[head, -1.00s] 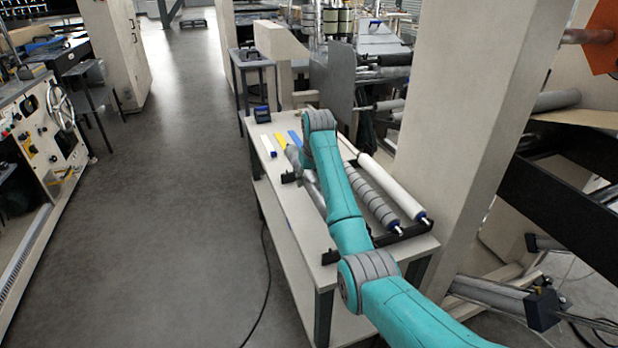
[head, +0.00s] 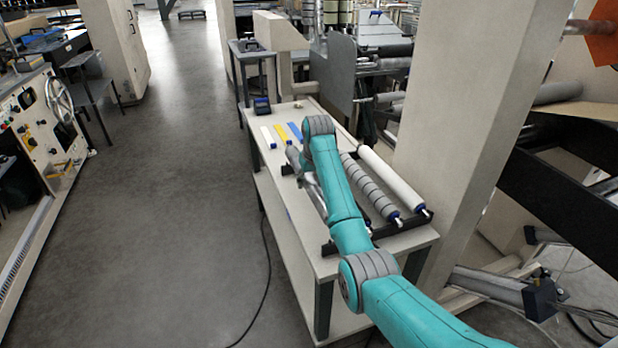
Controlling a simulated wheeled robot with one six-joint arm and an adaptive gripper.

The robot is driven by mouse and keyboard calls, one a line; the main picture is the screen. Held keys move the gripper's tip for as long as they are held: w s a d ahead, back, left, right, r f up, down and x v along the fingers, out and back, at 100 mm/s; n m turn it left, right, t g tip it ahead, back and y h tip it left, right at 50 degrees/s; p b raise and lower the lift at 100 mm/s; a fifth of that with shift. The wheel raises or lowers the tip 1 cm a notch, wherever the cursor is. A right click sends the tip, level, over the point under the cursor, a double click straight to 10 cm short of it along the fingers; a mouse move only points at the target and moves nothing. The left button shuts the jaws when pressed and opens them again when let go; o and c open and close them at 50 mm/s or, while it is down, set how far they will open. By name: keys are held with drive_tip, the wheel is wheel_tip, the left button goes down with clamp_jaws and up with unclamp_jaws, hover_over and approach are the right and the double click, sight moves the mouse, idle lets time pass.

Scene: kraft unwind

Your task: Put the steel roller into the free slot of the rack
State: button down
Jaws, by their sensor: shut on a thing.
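The steel roller (head: 316,194) is a long shiny grey cylinder over the left part of the rack, partly covered by my teal arm. My gripper (head: 304,168) is below the arm's far grey joint, shut on the steel roller; its fingers are mostly hidden. The rack (head: 385,231) has black end bars on the white table. It holds a grey banded roller (head: 371,189) and a white roller (head: 392,179) on its right side. The slots left of the banded roller are largely hidden by my arm. I cannot tell whether the steel roller touches the rack.
The table (head: 290,222) also carries white (head: 267,137), yellow (head: 281,136) and blue (head: 295,131) strips and a dark blue box (head: 262,106) at its far end. A beige machine column (head: 455,110) rises close on the right. The floor (head: 180,200) on the left is open, with a black cable.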

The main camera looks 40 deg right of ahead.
drive_tip(key=shift+f, duration=1.05)
drive_tip(key=shift+f, duration=0.4)
drive_tip(key=shift+f, duration=1.4)
drive_tip(key=shift+f, duration=0.3)
idle(0.4)
drive_tip(key=shift+c, duration=1.5)
unclamp_jaws()
drive_tip(key=shift+f, duration=0.15)
